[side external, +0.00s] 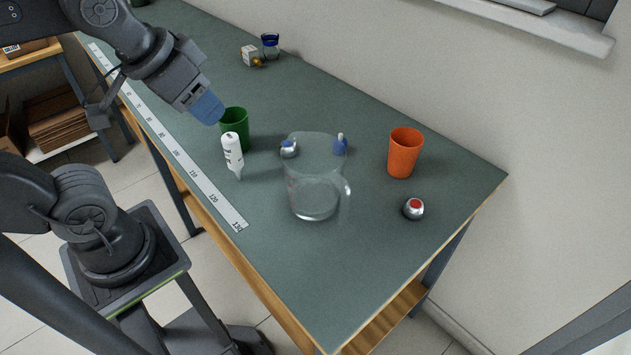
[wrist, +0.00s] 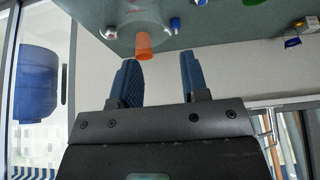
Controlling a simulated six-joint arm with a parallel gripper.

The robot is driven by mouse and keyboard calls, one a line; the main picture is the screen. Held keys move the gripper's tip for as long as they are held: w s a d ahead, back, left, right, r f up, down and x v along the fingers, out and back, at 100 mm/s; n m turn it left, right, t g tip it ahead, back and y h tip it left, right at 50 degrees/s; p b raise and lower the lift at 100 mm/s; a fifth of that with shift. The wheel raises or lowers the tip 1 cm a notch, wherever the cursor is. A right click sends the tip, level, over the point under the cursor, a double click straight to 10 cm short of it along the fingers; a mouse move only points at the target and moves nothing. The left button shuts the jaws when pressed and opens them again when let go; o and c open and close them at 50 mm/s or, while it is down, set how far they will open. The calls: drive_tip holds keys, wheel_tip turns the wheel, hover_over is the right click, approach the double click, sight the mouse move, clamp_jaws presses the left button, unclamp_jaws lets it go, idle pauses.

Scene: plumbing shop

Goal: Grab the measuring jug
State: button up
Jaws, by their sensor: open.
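My gripper (side external: 207,108) is at upper left of the jug, above the bench near the green cup, and apart from the jug. In the wrist view its two blue fingers (wrist: 159,60) are spread with nothing between them.
The front bench corner is clear.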

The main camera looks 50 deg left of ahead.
wheel_tip(320, 180, up, 3)
drive_tip(key=n+t, duration=0.8)
drive_tip(key=n, duration=2.7)
hover_over(341, 204)
drive_tip(key=s, duration=0.6)
drive_tip(key=shift+n, duration=0.3)
drive_tip(key=f, duration=1.9)
drive_tip(key=shift+w+f, duration=0.3)
drive_tip(key=shift+f, duration=0.1)
drive_tip(key=x, duration=0.7)
drive_tip(key=shift+a, duration=0.1)
